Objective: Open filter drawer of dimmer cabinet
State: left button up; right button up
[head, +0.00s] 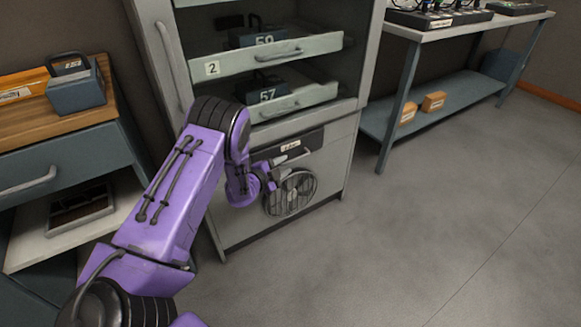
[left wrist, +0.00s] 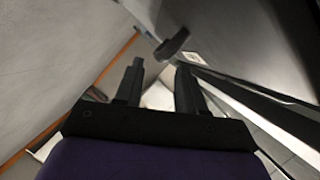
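The dimmer cabinet (head: 335,165) stands in the middle of the head view. Its filter drawer (head: 315,140) is a dark, low front with a small white label, below the open shelves and above a round fan grille (head: 291,193). The drawer looks closed. My left gripper (head: 284,168) is at the cabinet's lower front, just under the label; my arm hides the drawer's left part. In the left wrist view, my left gripper (left wrist: 158,80) has its two fingers apart with nothing between them. A dark handle (left wrist: 172,43) lies just beyond the fingertips, beside a white label (left wrist: 193,57). My right gripper is not in view.
Pulled-out trays (head: 270,58) with numbered modules sit above the drawer. A wooden-topped bench (head: 50,125) with a blue drawer is at the left. A side table (head: 470,28) stands at the right. The grey floor (head: 430,230) in front is clear.

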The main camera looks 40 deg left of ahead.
aim_at(291, 162)
pick_arm(q)
jog(key=x, duration=0.4)
jog(key=shift+w+f+b, duration=0.2)
jog(key=shift+w+b, duration=0.05)
jog(key=shift+b, duration=0.15)
grip_shut()
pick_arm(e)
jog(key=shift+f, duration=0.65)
pick_arm(q)
jog(key=shift+d, duration=0.1)
